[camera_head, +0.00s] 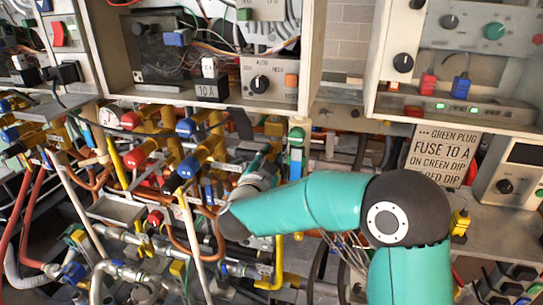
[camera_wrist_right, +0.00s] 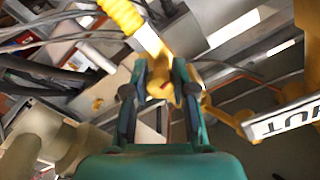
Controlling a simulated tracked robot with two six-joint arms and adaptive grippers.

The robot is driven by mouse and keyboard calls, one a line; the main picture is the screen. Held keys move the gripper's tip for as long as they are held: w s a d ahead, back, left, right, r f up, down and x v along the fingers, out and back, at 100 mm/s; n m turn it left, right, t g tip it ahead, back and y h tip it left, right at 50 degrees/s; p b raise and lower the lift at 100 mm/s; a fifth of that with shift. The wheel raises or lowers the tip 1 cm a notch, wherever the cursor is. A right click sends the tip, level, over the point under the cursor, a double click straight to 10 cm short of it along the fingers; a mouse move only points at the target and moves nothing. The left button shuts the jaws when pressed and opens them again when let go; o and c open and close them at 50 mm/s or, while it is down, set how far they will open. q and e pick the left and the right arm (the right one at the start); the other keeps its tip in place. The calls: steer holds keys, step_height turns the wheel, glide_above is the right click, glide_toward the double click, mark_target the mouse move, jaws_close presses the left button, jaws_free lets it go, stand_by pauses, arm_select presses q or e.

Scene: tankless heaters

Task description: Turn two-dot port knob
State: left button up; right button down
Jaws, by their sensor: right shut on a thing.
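My right arm, teal, comes in from the lower right in the head view. My right gripper (camera_head: 262,162) is among the coloured pipes and valves left of centre, partly hidden by its own wrist. In the right wrist view my right gripper (camera_wrist_right: 160,88) is shut on a small yellow part (camera_wrist_right: 159,74) between its two dark fingertips. I cannot make out any dot marks on it, so I cannot tell whether it is the two-dot port knob. My left gripper is not in view.
Crowded pipes with red, blue and yellow valves (camera_head: 140,153) surround the right gripper. Above are open heater boxes with a black dial (camera_head: 260,84). A yellow ribbed sleeve (camera_wrist_right: 122,14) is near the fingers.

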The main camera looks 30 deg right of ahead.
steer(key=shift+a+f, duration=0.15)
steer(key=shift+f, duration=0.25)
steer(key=c, duration=1.1)
jaws_free()
steer(key=shift+o, duration=0.8)
steer(key=shift+w+r, duration=0.1)
steer(key=shift+r, duration=0.15)
steer(key=v, duration=1.2)
